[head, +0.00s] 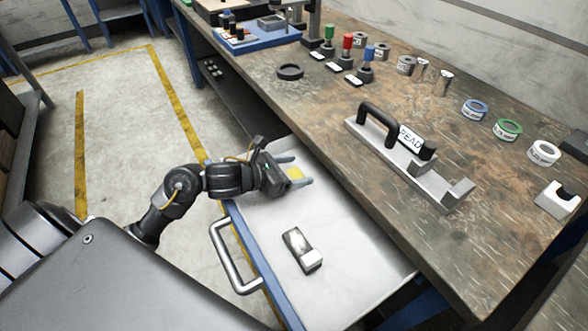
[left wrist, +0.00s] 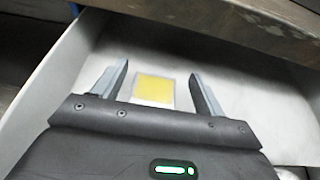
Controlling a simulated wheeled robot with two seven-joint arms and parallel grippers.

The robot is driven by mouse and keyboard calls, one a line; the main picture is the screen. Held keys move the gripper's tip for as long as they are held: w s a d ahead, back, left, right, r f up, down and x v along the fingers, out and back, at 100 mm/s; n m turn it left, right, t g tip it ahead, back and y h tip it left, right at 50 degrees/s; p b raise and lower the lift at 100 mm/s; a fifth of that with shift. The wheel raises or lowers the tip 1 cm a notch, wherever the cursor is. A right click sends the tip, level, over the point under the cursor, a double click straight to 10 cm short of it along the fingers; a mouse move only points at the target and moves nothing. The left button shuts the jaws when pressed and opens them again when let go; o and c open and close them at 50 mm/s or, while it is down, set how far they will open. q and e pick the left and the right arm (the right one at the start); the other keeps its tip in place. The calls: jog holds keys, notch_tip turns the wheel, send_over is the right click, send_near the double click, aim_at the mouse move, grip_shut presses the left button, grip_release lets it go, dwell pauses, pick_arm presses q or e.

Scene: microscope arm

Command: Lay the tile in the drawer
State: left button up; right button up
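The tile (head: 296,173) is a yellow square with a thin grey border. It lies inside the open, pale-floored drawer (head: 350,265), near the drawer's far end in the head view. My left gripper (head: 302,169) reaches over the drawer with its fingers spread on either side of the tile. In the left wrist view the tile (left wrist: 154,90) shows between the two fingers (left wrist: 160,70), with a gap on each side, so the gripper is not holding it. The tile appears flat on the drawer floor. My right gripper is not in view.
A small metal block (head: 301,250) lies nearer in the drawer. The drawer handle (head: 232,258) juts out on the left. The workbench (head: 330,110) overhangs the drawer's right side and carries a black-handled metal piece (head: 405,160), tape-like rings, stamps and a blue tray (head: 258,38).

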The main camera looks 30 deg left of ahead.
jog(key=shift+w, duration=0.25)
pick_arm(q)
jog(key=shift+r, duration=0.1)
jog(key=shift+s+a+r+p, duration=0.3)
jog(key=shift+s+r+p, duration=0.1)
jog(key=shift+r+p, duration=0.45)
jog(key=v, duration=0.9)
jog(key=shift+s+a+f, duration=0.1)
jog(key=shift+s+f, duration=0.05)
jog(key=shift+f, duration=0.1)
jog(key=shift+v, duration=0.85)
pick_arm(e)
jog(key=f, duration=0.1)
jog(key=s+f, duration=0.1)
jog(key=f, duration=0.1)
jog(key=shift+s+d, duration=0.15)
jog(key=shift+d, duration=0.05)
pick_arm(q)
jog(key=shift+r, duration=0.15)
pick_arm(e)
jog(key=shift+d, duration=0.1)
